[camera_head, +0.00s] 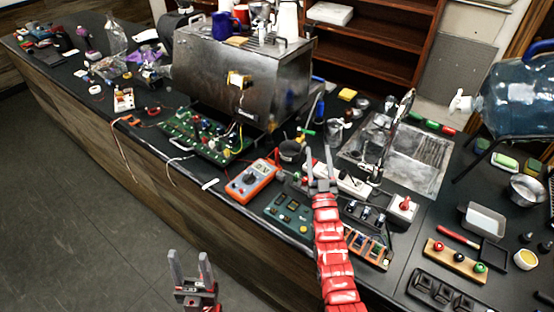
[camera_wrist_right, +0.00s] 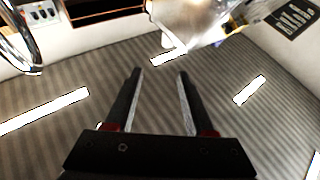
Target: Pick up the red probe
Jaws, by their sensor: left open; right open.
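The orange multimeter (camera_head: 250,180) lies near the counter's front edge in the head view. A small slim red piece (camera_head: 277,156) stands beside its upper right corner; it looks like the red probe, but it is too small to be sure. My right gripper (camera_head: 319,165) is open and empty, to the right of the multimeter and the red piece. Its two parted fingers also show in the right wrist view (camera_wrist_right: 160,73), with nothing between them. My left gripper (camera_head: 190,256) is open and empty, low in front of the counter, over the floor.
A green circuit board (camera_head: 205,136) lies left of the multimeter, below the metal brewer (camera_head: 225,75). A dark green panel (camera_head: 289,214) lies right of the multimeter. A sink (camera_head: 420,160) and a large water bottle (camera_head: 515,100) are at right. The counter is crowded; the floor is clear.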

